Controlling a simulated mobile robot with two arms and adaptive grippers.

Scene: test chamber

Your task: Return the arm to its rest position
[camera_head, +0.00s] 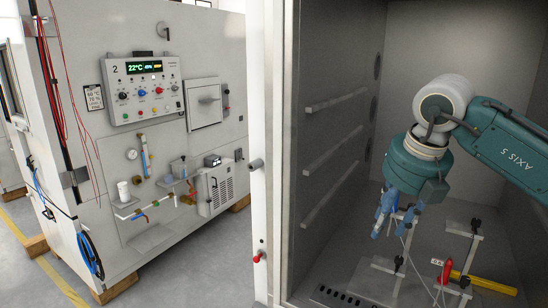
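My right arm comes in from the right, a teal and white arm marked AXIS 5. It reaches into the open grey test chamber (415,60). My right gripper (390,230) hangs below the wrist with its blue fingers pointing down. The fingers look apart, with a gap between them, and I see nothing held. It is above the chamber floor, in front of or over a small metal stand (400,262); the exact distance is unclear. My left gripper is not in view.
Several small stands rise from the chamber floor. A red-and-yellow tool (480,283) lies at the lower right. Rails (335,101) line the chamber's left wall. The door edge (265,150) stands left of the opening. A control panel (145,88) is on the open door or cabinet at left.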

